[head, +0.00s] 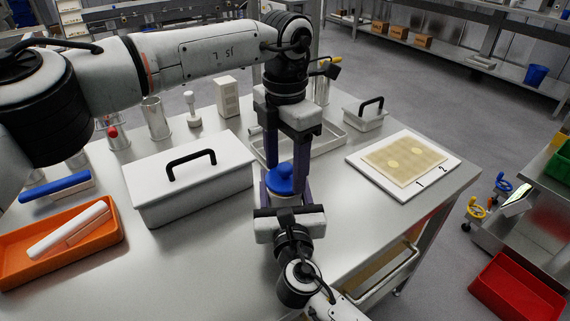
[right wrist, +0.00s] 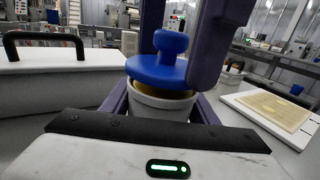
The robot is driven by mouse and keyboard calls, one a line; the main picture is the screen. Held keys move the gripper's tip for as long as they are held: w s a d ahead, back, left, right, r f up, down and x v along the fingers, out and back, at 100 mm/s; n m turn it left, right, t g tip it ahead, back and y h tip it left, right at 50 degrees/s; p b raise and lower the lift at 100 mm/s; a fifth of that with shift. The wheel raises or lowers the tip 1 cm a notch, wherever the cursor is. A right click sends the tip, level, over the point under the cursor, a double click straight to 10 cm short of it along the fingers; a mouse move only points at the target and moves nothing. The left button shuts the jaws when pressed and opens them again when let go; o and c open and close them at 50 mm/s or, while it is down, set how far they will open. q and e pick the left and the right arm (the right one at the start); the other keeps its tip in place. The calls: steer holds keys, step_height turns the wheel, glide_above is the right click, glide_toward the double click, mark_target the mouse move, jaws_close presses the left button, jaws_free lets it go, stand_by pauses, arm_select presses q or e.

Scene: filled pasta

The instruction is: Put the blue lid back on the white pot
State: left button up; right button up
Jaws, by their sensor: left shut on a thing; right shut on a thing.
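The blue lid (head: 281,183) with its round knob is between the fingers of my left gripper (head: 285,167), which comes down from above and is shut on it. In the right wrist view the lid (right wrist: 158,72) looks slightly tilted over the white pot (right wrist: 160,103). A yellowish strip shows between the lid and the pot's rim, so the lid does not look fully seated; whether it touches the rim I cannot tell. My right gripper (head: 284,199) reaches in from the front and is shut on the pot, its purple fingers on either side. The pot is mostly hidden in the head view.
A large white box with a black handle (head: 191,178) stands left of the pot. An orange tray (head: 65,258) is at the far left. A white board (head: 372,173) with a yellow dough sheet (head: 403,160) lies to the right. A shallow metal tray (head: 327,140) is behind.

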arm_select(q)
steer(key=shift+f, duration=0.55)
steer(key=o, duration=1.2)
step_height(320, 180, up, 12)
arm_select(e)
steer(key=o, duration=1.6)
arm_select(q)
steer(key=shift+r+p, duration=0.25)
steer(key=shift+p, duration=0.05)
arm_select(e)
steer(key=s, duration=0.6)
steer(key=s+d, duration=0.1)
steer(key=s, duration=0.3)
steer(key=shift+s, duration=0.1)
